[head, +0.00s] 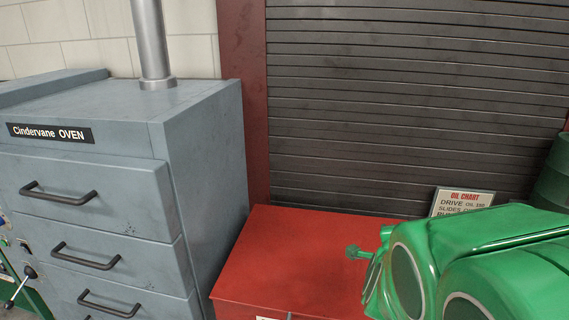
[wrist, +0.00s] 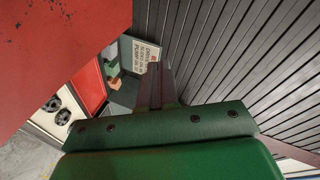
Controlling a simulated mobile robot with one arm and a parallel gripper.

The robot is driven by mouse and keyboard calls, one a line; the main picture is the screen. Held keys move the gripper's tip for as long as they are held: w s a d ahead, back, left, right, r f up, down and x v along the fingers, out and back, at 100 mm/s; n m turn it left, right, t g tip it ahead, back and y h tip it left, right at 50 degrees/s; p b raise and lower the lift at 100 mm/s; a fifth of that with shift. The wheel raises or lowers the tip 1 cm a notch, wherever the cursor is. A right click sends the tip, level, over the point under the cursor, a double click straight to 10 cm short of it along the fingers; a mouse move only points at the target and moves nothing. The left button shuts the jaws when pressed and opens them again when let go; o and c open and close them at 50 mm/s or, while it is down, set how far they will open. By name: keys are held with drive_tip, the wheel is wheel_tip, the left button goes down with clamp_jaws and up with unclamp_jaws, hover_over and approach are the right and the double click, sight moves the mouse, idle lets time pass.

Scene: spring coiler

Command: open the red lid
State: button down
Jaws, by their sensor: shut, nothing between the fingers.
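A red box (head: 285,255) with a broad, flat red top stands low in the middle of the head view. Its top looks shut and level; the large green body at the right covers its right part. I see no handle on the visible top. My gripper (wrist: 156,72) is in the wrist view, with its two dark fingers together and empty, reaching out from a green housing. A speckled red surface (wrist: 55,40) fills the upper left there, apart from the fingers; I cannot tell whether it is the lid. I cannot make out my gripper in the head view.
A blue-grey oven (head: 205,170) with several handled drawers stands left of the red box. A dark slatted shutter (head: 400,100) is behind it.

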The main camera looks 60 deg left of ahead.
drive_tip(key=s+a+r+m+t+y, duration=0.2)
drive_tip(key=s+a+r+t+y, duration=0.15)
drive_tip(key=s+a, duration=0.8)
drive_tip(key=s+a+r+t+y, duration=0.1)
drive_tip(key=s+a+y, duration=0.15)
drive_tip(key=s, duration=0.45)
drive_tip(key=s+a+r+t+y, duration=0.1)
drive_tip(key=s+a+y, duration=0.15)
drive_tip(key=s, duration=0.35)
drive_tip(key=x, duration=1.3)
drive_tip(key=shift+a+r+y, duration=0.25)
drive_tip(key=shift+r+y, duration=0.1)
drive_tip(key=shift+y, duration=0.1)
drive_tip(key=shift+s, duration=0.1)
